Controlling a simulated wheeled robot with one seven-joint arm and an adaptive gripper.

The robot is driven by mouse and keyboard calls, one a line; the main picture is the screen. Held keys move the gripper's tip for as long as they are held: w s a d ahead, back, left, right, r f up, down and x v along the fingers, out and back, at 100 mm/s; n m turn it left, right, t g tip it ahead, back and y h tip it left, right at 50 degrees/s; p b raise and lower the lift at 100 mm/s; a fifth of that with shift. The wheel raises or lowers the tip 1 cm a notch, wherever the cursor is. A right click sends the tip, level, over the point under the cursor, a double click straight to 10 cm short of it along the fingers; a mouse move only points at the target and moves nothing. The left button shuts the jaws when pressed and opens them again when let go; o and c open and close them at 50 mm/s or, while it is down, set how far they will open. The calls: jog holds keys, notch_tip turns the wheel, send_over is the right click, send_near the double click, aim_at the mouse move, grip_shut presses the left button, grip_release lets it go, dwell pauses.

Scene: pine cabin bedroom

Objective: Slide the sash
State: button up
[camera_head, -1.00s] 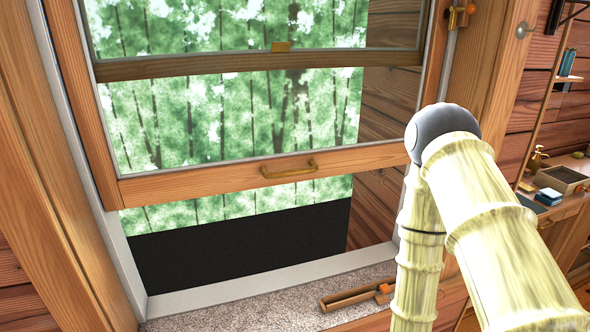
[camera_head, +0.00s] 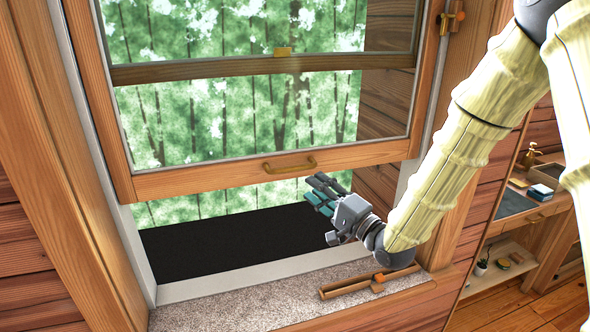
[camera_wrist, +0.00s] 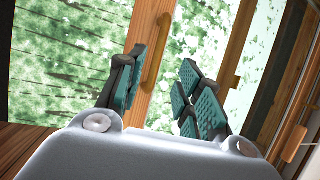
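The window sash (camera_head: 205,180) is a wooden frame with glass, raised above the sill with an open gap under it. A brass handle (camera_head: 290,166) is fixed on its bottom rail; the wrist view shows the handle (camera_wrist: 157,48) upright, ahead between the fingers. My gripper (camera_head: 322,193) is in the opening, just below and to the right of the handle, with fingers pointing up and left. In the wrist view its teal-padded fingers (camera_wrist: 163,90) are spread apart with nothing between them. The gripper is apart from the handle.
A brass latch (camera_head: 455,18) is on the right of the frame. A desk and shelf (camera_head: 515,255) stand at the right. The sill's left part is clear.

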aim_at(295, 170)
jog(key=p+x, duration=0.2)
jog(key=x, duration=0.8)
jog(key=shift+w+p, duration=0.35)
jog(key=shift+d, duration=0.1)
grip_shut()
